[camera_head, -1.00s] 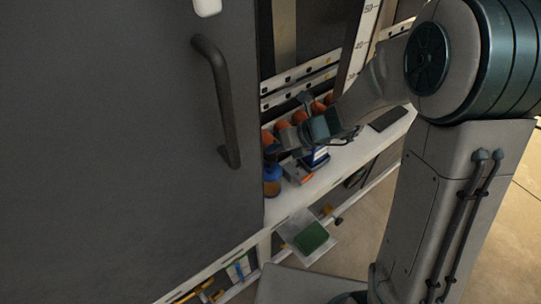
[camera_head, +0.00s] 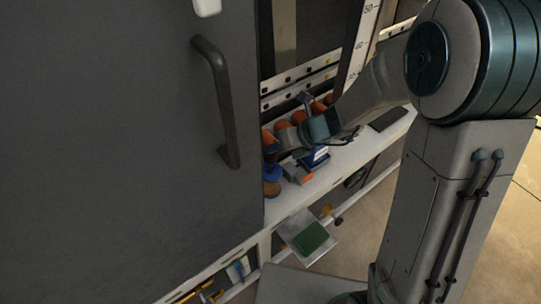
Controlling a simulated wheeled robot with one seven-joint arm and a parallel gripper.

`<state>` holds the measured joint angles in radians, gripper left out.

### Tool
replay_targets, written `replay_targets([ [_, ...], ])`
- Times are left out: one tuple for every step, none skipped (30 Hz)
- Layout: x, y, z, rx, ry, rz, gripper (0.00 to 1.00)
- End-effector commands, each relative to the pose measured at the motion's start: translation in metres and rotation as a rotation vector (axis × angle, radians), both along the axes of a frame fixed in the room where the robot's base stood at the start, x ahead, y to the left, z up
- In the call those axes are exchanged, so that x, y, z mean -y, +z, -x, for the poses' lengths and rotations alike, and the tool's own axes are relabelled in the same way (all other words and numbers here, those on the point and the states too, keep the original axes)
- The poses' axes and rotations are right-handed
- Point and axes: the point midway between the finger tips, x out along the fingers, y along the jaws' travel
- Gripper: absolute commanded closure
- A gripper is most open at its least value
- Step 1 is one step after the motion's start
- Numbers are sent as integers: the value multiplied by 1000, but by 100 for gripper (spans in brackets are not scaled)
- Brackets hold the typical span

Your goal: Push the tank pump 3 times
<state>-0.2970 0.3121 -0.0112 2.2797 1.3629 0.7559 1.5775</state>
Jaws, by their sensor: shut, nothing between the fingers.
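A small container with a blue upper part and an amber lower part (camera_head: 272,187) stands on the white ledge beside the dark door's edge. It may be the tank pump, but its pump top cannot be made out clearly. My gripper (camera_head: 271,153) is shut and empty, just above the blue part. The dark fingers blend into the background, so I cannot tell whether they touch it.
A dark door (camera_head: 120,150) with a handle (camera_head: 226,100) fills the left. Orange round objects (camera_head: 298,118) line the back of the ledge (camera_head: 290,203). A tray with a green pad (camera_head: 310,238) sits below.

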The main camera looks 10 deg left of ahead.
Motion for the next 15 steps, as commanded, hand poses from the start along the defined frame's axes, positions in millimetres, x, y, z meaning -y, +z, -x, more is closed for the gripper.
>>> replay_targets([
  [0, 0, 0, 0, 0, 0, 100],
  [0, 0, 0, 0, 0, 0, 100],
  [0, 0, 0, 0, 0, 0, 100],
  [0, 0, 0, 0, 0, 0, 100],
  [0, 0, 0, 0, 0, 0, 100],
  [0, 0, 0, 0, 0, 0, 100],
  [0, 0, 0, 0, 0, 0, 100],
  [0, 0, 0, 0, 0, 0, 100],
  [0, -1, 0, 0, 0, 0, 100],
  [0, -2, 0, 0, 0, 0, 100],
  [0, -3, 0, -1, -1, 0, 100],
  [0, -5, 0, -1, -1, 0, 100],
  [0, -6, 0, 0, 0, 0, 100],
  [0, -7, 0, 0, 0, 0, 100],
  [0, -8, 0, 0, 0, 0, 100],
])
